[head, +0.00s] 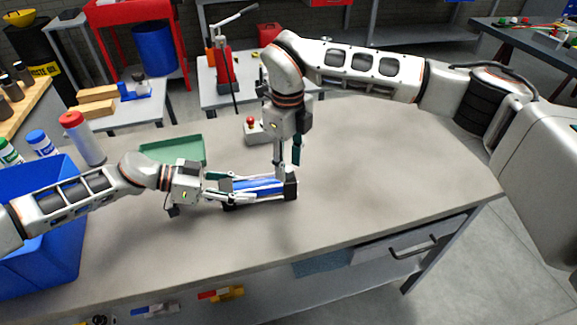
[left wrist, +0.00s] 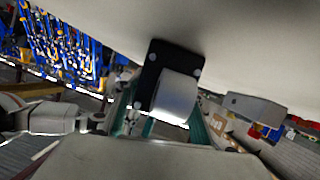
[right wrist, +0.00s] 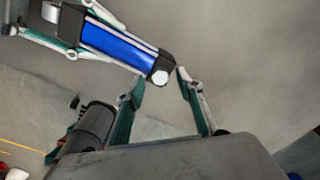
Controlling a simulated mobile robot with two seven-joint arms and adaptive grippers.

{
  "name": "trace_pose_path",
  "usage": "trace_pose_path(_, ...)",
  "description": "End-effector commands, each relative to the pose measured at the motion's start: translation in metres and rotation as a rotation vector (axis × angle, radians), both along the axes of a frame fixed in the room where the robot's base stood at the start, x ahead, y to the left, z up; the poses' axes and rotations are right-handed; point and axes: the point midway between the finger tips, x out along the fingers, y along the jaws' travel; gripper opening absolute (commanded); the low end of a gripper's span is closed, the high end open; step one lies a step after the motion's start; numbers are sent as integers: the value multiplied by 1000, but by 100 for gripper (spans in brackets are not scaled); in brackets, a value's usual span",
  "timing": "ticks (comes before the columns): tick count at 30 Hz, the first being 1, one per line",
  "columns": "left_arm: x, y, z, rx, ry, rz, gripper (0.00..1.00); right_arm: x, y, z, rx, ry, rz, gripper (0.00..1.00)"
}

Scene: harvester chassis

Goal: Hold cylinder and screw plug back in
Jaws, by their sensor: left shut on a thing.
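The blue cylinder (head: 258,187) lies roughly level just above or on the workbench, with a black end block (head: 291,188). My left gripper (head: 245,188) is shut along the cylinder. In the left wrist view the black end block (left wrist: 152,72) and a pale grey cylindrical part (left wrist: 176,96) show between its fingers. My right gripper (head: 287,168) points down at the block end. In the right wrist view, the cylinder (right wrist: 112,43) ends in a black block with a round silver plug (right wrist: 160,77). The right gripper's fingertips (right wrist: 160,75) stand apart on either side of the plug, with gaps visible.
A green tray (head: 172,150) lies behind my left arm. A small device with a red knob (head: 251,128) stands behind the grippers. A blue bin (head: 62,262) and bottles (head: 84,140) are at the left. The right side of the workbench (head: 400,175) is clear.

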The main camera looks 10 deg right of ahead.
Motion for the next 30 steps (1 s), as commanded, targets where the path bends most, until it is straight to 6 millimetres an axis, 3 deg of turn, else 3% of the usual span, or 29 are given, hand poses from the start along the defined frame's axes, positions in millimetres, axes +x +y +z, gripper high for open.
trace_pose_path(9, -1, 1, -4, 5, 6, 1, 0, 2, 0, 65, 1, -4, -1, 37)
trace_pose_path(15, -2, 1, -4, 5, 6, 1, 0, 2, 0, 95, -1, -2, 0, 37)
trace_pose_path(21, -2, 1, -4, 5, 6, 0, 0, 1, 0, 106, -1, 1, 0, 37)
trace_pose_path(29, -2, 1, -4, 5, 7, 0, 0, 1, 0, 107, 0, 1, 0, 37)
trace_pose_path(30, -2, 1, -4, 5, 7, 0, 44, 1, 0, 107, 0, 1, 0, 37)
